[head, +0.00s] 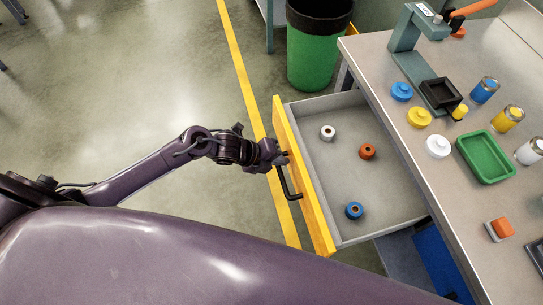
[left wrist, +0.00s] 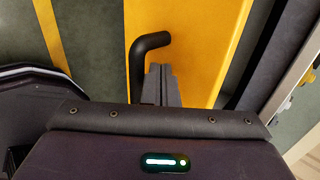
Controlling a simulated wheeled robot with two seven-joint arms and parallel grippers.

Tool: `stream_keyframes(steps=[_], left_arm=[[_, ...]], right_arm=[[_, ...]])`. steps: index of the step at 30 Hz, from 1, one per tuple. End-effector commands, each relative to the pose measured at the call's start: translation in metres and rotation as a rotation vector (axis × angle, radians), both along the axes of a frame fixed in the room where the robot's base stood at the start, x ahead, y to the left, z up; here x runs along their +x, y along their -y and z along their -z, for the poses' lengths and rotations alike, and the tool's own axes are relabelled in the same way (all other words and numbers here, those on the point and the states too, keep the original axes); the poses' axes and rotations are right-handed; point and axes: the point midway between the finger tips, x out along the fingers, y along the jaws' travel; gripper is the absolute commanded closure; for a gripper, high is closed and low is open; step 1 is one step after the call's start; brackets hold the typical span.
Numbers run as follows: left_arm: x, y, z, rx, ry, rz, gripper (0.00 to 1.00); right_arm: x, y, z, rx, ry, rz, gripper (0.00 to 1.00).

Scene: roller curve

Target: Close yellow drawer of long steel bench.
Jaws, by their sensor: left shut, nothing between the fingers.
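The yellow drawer (head: 303,182) stands pulled out from the long steel bench (head: 385,70), its yellow front facing left and its grey inside in view. A black bar handle (head: 287,186) is on the front. My left gripper (head: 281,159) is shut and empty at the yellow front, by the far end of the handle. In the left wrist view the shut fingers (left wrist: 160,84) are beside the bent end of the black handle (left wrist: 150,42), over the yellow front (left wrist: 190,40). I cannot tell whether they touch it. My right gripper is not in view.
In the drawer lie a white spool (head: 327,132), an orange spool (head: 367,151) and a blue spool (head: 354,210). A green bin (head: 313,60) stands behind the drawer. The bench top holds a press (head: 408,45), a green tray (head: 485,157), jars and lids. The floor left is clear.

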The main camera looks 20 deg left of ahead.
Motion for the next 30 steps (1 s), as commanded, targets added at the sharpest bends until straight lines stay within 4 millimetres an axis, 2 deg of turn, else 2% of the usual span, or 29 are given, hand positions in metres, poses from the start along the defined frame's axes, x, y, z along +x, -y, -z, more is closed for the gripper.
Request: stream_keyframes(steps=[9, 17, 23, 30], left_arm=[[0.002, 0.003, 0.003, 0.000, 0.001, 0.001, 1.00], [0.005, 0.007, 0.004, 0.000, 0.000, 0.000, 1.00], [0.021, 0.031, 0.006, -0.002, 0.003, 0.001, 1.00], [0.055, 0.081, 0.007, -0.004, 0.006, 0.003, 1.00]], right_arm=[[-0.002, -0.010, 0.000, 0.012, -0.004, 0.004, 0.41], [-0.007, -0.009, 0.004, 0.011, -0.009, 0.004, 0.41], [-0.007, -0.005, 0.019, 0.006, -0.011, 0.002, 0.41], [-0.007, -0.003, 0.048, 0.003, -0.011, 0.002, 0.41]])
